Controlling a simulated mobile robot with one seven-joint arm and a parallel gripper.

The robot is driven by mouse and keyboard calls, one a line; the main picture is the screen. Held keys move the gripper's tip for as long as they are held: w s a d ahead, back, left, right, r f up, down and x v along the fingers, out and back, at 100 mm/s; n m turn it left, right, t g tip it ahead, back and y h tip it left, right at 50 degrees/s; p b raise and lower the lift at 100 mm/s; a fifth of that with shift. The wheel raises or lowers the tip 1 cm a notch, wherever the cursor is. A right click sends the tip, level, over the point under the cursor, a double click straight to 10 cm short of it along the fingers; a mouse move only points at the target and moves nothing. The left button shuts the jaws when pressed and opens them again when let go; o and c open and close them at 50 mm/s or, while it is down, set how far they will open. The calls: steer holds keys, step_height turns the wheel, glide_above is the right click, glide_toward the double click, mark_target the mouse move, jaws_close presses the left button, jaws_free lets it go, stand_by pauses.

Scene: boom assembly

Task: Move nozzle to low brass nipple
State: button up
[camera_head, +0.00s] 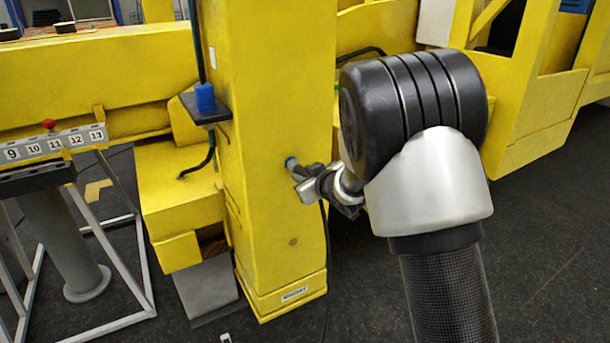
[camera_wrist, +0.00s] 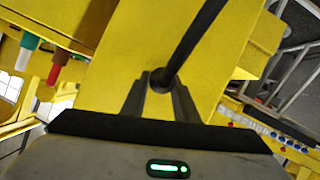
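In the head view my gripper (camera_head: 305,184) is in front of the yellow column, at mid height. In the wrist view the nozzle (camera_wrist: 163,80) is a dark round body between my two finger pads, with the hose running up and right. I cannot tell whether the blue end touches the column. A small brownish round spot (camera_head: 293,242) sits lower on the column face; it may be the low brass nipple.
A blue fitting (camera_head: 205,95) with a hose stands on a dark bracket left of the column. A numbered strip (camera_head: 55,143) with a red knob is at far left. Green and red fittings (camera_wrist: 58,66) show in the wrist view.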

jaws_close()
steer(key=shift+s+d, duration=0.15)
stand_by(0.5)
steer(key=shift+s+d+b, duration=0.35)
steer(key=shift+s+d, duration=0.3)
steer(key=shift+s, duration=0.3)
steer(key=shift+s+d+b, duration=0.35)
steer(key=shift+s+d, duration=0.25)
steer(key=shift+s, duration=0.35)
